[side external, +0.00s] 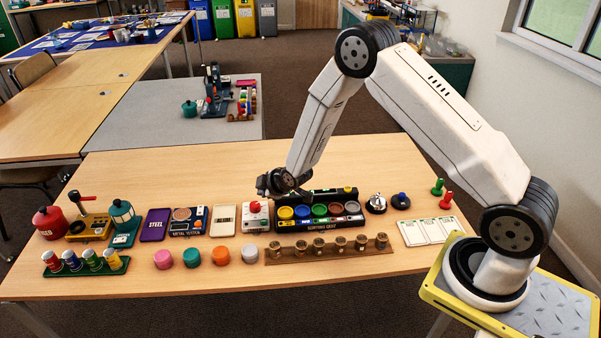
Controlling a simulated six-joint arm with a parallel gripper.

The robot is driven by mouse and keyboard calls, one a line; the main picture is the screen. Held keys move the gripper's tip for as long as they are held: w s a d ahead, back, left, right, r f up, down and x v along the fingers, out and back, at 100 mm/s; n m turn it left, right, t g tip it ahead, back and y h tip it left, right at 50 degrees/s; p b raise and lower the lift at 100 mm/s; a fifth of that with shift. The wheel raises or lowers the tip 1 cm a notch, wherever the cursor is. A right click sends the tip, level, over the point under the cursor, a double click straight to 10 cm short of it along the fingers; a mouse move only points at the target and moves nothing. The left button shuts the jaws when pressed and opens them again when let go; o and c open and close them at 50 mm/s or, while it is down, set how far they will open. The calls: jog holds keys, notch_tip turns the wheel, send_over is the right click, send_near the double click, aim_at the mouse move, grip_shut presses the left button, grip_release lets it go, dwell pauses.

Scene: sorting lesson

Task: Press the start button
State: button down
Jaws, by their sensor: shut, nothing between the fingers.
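A small white box (255,224) with a red button (255,206) on top stands near the middle of the table. Its small markings are too small to read, so I cannot tell whether this is the start button. My gripper (264,189) is shut and empty, just above and slightly right of the red button. It appears apart from the button, though the exact gap is hard to judge. My gripper partly hides the left back of the dark sorting unit (318,225), which has several coloured round bins.
A wooden rack (328,248) stands in front of the sorting unit. The table's front strip is clear.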

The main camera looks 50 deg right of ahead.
aim_at(266, 222)
jog(key=shift+f, duration=0.15)
jog(key=shift+f, duration=4.2)
jog(key=shift+f, duration=0.9)
jog(key=shift+r, duration=0.2)
dwell(0.4)
jog(key=shift+r, duration=0.65)
jog(key=shift+r, duration=0.1)
jog(key=shift+r, duration=2.45)
